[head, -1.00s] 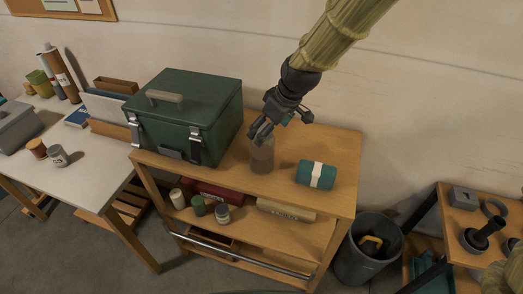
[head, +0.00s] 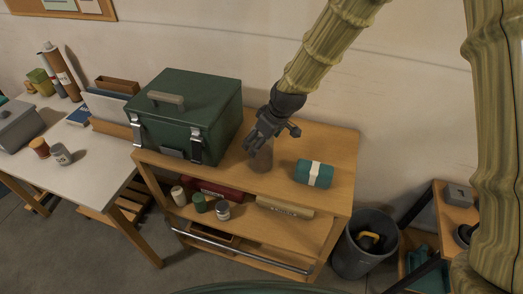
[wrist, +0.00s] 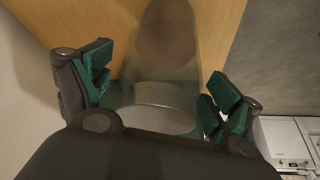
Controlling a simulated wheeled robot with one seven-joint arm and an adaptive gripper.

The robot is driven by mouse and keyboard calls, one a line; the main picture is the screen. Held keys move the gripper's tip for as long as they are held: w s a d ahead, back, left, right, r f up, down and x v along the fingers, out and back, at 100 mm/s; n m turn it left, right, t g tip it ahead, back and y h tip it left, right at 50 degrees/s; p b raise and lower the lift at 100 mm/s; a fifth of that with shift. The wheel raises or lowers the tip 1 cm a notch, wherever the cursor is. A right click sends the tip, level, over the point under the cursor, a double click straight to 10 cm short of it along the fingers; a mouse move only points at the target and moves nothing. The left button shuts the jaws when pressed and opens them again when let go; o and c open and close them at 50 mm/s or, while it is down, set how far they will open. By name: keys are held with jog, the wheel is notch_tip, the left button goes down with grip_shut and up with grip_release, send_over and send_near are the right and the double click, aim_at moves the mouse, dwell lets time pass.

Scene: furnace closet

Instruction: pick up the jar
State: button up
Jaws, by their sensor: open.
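The jar (head: 262,158) stands on the top shelf of the wooden cart, just right of the green toolbox; its upper part is hidden by my gripper in the head view. My gripper (head: 254,148) is at the top of the jar. In the wrist view the jar (wrist: 168,75) is translucent with brownish contents, and it lies between the two green-padded fingers of my open gripper (wrist: 155,95). A gap shows beside the right finger; whether the left finger touches the jar I cannot tell.
The green toolbox (head: 187,112) stands close on the left of the jar. A teal roll with a pale band (head: 314,173) lies to its right on the cart top (head: 335,145). The wall is close behind. A grey bin (head: 367,245) stands right of the cart.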

jog(key=shift+f, duration=0.15)
jog(key=c, duration=1.9)
